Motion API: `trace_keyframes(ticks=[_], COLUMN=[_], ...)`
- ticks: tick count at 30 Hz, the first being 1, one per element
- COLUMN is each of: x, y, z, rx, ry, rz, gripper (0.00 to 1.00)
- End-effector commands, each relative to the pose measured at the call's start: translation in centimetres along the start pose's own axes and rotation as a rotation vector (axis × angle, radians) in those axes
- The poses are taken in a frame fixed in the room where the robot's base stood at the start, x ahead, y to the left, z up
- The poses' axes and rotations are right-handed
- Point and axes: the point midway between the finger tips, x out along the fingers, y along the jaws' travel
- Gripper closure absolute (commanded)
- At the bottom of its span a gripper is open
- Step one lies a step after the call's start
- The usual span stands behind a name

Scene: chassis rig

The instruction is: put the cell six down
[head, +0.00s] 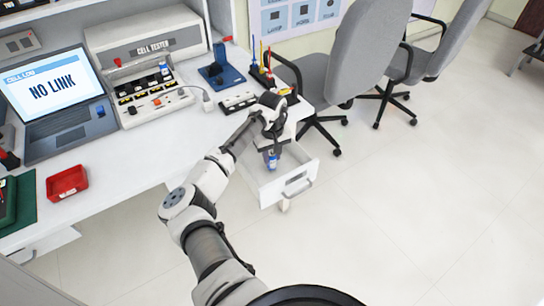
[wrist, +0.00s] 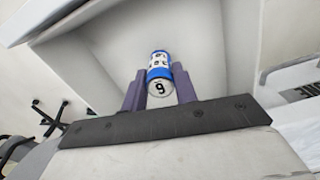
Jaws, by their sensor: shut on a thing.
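My gripper (head: 271,151) is over the open white drawer (head: 292,187) at the desk's right end. It is shut on a blue and white cell (head: 272,163). In the wrist view the cell (wrist: 160,73) sits between the two purple fingers of my gripper (wrist: 159,78). Its white end faces the camera and bears one digit, which can be read as 6 or 9. The pale drawer interior (wrist: 110,50) lies behind it. I cannot tell whether the cell touches the drawer bottom.
On the desk stand a cell tester (head: 150,48) with several cells before it, a laptop (head: 56,98) reading "NO LINK", a red tray (head: 67,183) and a blue stand (head: 221,73). A grey chair (head: 355,62) is beyond the drawer.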

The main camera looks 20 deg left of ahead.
Motion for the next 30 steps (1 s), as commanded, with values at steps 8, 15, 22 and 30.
trace_keyframes(ticks=[8, 15, 22, 30], x=[1.5, 1.7, 1.7, 1.4], y=[0.0, 0.0, 0.0, 0.0], z=[0.0, 0.0, 0.0, 0.0], rx=[0.001, 0.001, 0.001, 0.001], ry=[0.001, 0.000, 0.000, 0.002], rz=[0.000, 0.001, 0.000, -0.001], gripper=[0.97, 0.70, 0.50, 0.50])
